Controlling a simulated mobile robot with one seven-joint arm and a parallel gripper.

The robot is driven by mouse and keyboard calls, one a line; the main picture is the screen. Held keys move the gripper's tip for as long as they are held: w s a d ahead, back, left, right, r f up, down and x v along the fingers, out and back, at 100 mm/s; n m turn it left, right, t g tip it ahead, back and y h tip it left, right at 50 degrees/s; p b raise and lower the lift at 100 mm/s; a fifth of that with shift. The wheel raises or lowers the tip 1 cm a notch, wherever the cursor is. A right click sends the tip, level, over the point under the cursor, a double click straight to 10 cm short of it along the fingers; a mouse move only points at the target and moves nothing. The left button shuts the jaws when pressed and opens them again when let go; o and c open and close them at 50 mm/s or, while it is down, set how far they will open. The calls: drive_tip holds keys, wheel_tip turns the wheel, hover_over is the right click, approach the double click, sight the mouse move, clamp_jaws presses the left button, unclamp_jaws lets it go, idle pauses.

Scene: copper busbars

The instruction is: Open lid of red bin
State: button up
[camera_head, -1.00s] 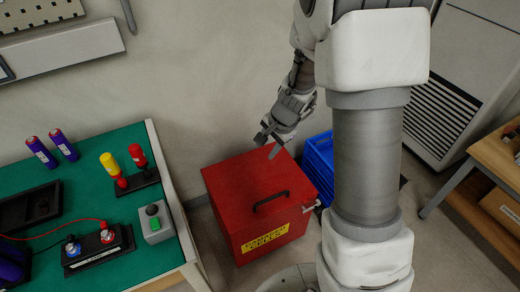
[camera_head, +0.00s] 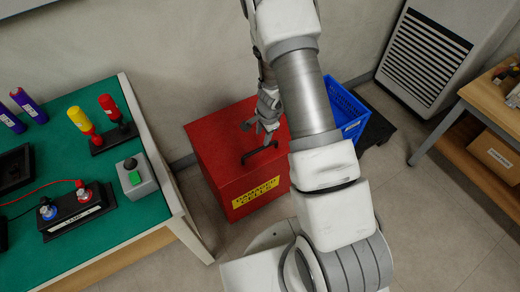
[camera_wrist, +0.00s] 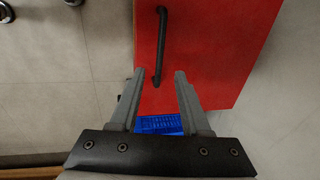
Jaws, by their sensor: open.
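The red bin (camera_head: 225,150) stands on the floor right of the green-topped bench, with a yellow label on its front. Its lid is shut and carries a black bar handle (camera_head: 260,150). In the wrist view the handle (camera_wrist: 161,45) runs lengthwise on the red lid (camera_wrist: 205,50). My gripper (camera_head: 258,125) is above the lid, close to the handle. In the wrist view my gripper (camera_wrist: 158,75) is open, with the handle's near end showing between the fingertips. I cannot tell the height gap between them. My arm hides the bin's right side in the head view.
A blue crate (camera_head: 345,108) stands right of the bin. The green bench (camera_head: 90,225) at left holds batteries, red and yellow handles and a switch box (camera_head: 135,177). A wooden table (camera_head: 470,140) stands at right. The floor at front right is clear.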

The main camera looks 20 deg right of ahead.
sight(259, 149)
drive_tip(key=f+b, duration=0.1)
drive_tip(key=f, duration=0.2)
drive_tip(key=w+f+b, duration=0.1)
drive_tip(key=f, duration=0.2)
drive_tip(key=f+b, duration=0.1)
drive_tip(key=f, duration=0.2)
drive_tip(key=shift+w+a+f, duration=0.15)
drive_tip(key=shift+w+a, duration=0.1)
drive_tip(key=shift+w, duration=0.15)
clamp_jaws()
idle(0.8)
